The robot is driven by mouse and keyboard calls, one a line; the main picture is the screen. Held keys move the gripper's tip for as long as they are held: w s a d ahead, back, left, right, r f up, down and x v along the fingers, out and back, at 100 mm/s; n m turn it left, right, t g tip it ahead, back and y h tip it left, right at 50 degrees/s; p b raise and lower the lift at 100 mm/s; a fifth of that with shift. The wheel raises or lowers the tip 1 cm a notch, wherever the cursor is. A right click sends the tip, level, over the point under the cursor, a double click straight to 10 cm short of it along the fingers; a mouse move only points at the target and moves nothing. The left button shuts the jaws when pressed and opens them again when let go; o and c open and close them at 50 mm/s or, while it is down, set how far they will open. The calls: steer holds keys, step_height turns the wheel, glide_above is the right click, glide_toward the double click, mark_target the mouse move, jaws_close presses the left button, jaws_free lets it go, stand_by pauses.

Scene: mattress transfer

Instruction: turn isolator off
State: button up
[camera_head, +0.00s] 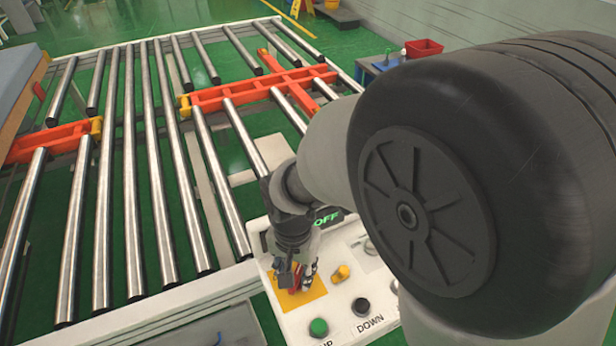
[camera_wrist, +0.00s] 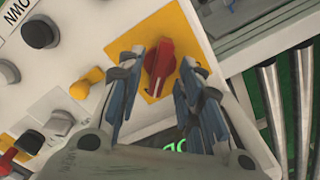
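The isolator is a red rotary knob (camera_wrist: 159,66) on a yellow square plate (camera_wrist: 172,28) on the white control panel (camera_wrist: 95,22). In the wrist view my gripper (camera_wrist: 160,72) is open, with one finger on each side of the knob. I cannot tell whether the fingers touch it. In the head view my gripper (camera_head: 296,276) is down at the yellow plate (camera_head: 312,299) and hides most of the knob. A green "OFF" display (camera_head: 327,218) shows on the panel behind my gripper.
Beside the plate are a yellow knob (camera_head: 341,272), a green button (camera_head: 318,327) and a black button (camera_head: 361,306) near the label "DOWN". A roller conveyor (camera_head: 130,170) with orange parts lies behind and left. My arm covers the right side of the head view.

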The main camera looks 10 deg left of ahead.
steer(key=shift+f, duration=0.45)
jaws_close()
